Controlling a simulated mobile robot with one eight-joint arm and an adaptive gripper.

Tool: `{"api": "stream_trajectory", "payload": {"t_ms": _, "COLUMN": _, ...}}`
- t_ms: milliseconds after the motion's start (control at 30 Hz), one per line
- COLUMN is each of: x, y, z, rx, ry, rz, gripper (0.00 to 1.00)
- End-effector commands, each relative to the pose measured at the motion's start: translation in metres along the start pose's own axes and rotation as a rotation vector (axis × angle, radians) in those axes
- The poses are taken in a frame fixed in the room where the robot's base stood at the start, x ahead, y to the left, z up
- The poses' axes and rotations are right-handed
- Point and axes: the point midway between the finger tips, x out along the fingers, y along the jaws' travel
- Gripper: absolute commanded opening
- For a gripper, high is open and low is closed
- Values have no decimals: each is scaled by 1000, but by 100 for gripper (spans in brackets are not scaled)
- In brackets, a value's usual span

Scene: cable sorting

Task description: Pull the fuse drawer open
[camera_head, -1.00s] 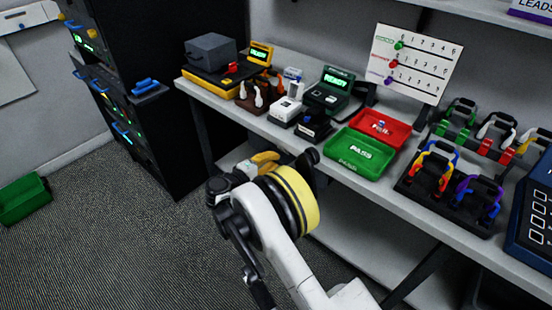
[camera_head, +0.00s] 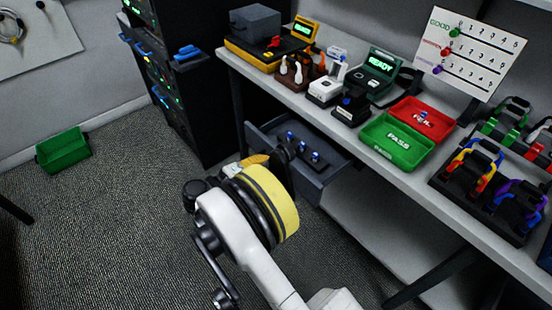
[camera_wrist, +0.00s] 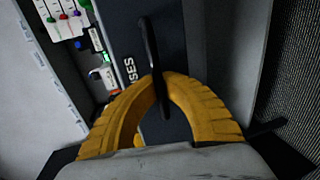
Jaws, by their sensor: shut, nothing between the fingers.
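The grey fuse drawer (camera_head: 314,188) stands pulled out from under the bench in the head view. Several blue-topped pieces (camera_head: 315,156) show inside it. My gripper (camera_head: 256,160) is at the drawer's front, partly hidden by my own wrist. In the wrist view, the dark drawer front (camera_wrist: 118,25) carries white lettering, of which "SES" is readable. A black bar handle (camera_wrist: 148,42) stands out from it. My gripper's yellow fingers (camera_wrist: 160,82) are closed in an arch at the handle's near end. The exact contact with the handle is unclear.
The bench (camera_head: 345,140) above the drawer carries a red tray (camera_head: 425,120), a green PASS tray (camera_head: 385,150) and several devices. A black cabinet (camera_head: 200,105) stands behind to the left. A green bin (camera_head: 64,151) sits on the floor at far left, with open carpet between.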

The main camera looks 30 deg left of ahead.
Motion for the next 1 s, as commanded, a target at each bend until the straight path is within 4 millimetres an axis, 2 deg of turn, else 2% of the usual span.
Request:
{"api": "stream_trajectory", "payload": {"t_ms": 400, "x": -4, "y": 3, "z": -1, "rx": 0, "ry": 3, "rz": 7, "gripper": 0}}
{"api": "stream_trajectory", "payload": {"t_ms": 467, "x": -3, "y": 3, "z": -1, "rx": 0, "ry": 3, "rz": 6, "gripper": 18}}
{"api": "stream_trajectory", "payload": {"t_ms": 500, "x": -3, "y": 2, "z": -1, "rx": 0, "ry": 3, "rz": 6, "gripper": 30}}
{"api": "stream_trajectory", "payload": {"t_ms": 533, "x": -3, "y": 2, "z": -1, "rx": 0, "ry": 3, "rz": 5, "gripper": 32}}
{"api": "stream_trajectory", "payload": {"t_ms": 833, "x": -4, "y": 1, "z": -1, "rx": 0, "ry": 2, "rz": 3, "gripper": 32}}
{"api": "stream_trajectory", "payload": {"t_ms": 1000, "x": -23, "y": 0, "z": -1, "rx": 0, "ry": 4, "rz": 2, "gripper": 32}}
